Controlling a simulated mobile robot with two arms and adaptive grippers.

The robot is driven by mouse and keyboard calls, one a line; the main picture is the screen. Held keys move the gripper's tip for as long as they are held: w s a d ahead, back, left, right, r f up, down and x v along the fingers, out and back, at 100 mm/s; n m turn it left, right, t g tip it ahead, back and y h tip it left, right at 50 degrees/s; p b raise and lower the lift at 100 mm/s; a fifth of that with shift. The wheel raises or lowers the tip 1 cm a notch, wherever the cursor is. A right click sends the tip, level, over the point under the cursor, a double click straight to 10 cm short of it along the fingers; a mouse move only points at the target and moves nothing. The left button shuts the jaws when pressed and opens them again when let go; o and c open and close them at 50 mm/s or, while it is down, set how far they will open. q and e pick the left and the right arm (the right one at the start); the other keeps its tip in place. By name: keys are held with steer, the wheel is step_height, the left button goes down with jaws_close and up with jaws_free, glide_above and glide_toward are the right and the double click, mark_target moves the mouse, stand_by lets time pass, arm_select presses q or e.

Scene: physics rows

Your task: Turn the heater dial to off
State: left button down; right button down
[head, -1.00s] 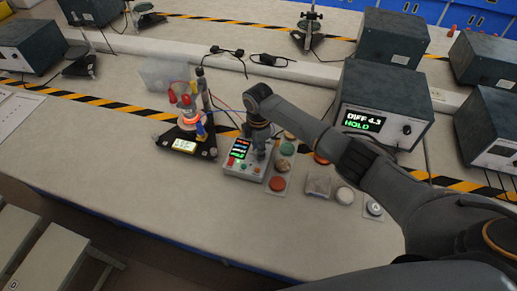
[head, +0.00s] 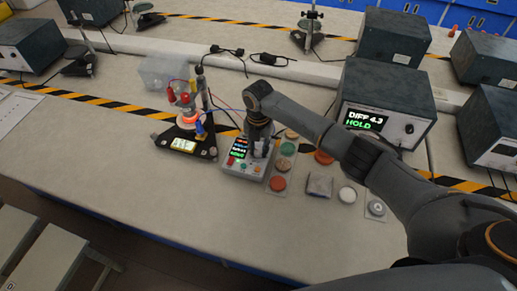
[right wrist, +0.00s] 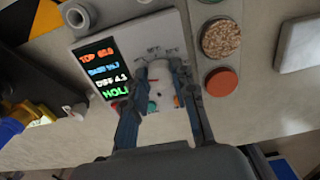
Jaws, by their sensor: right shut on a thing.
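The control box (head: 243,168) stands on the bench with a small lit screen and coloured buttons. In the right wrist view its screen (right wrist: 103,70) shows several coloured lines, with "DIFF 4.3" and "HOLD" at the bottom. The pale heater dial (right wrist: 160,72) stands beside the screen, with small markings above it. My right gripper (right wrist: 160,90) is shut on the dial, one finger on each side. In the head view my right gripper (head: 259,146) comes down over the box and largely hides the dial. The dial's pointer setting cannot be read. My left gripper is not in view.
A black stand with a glowing orange ring (head: 187,119) and wires is left of the box. Round sample discs (head: 278,184) lie close to its right. A large dark unit (head: 386,105) reading "DIFF 4.3 HOLD" stands behind. The bench front is clear.

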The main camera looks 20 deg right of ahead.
mark_target(258, 150)
steer(key=shift+n, duration=1)
steer(key=c, duration=1.1)
jaws_free()
step_height(258, 150, up, 12)
steer(key=shift+a, duration=0.1)
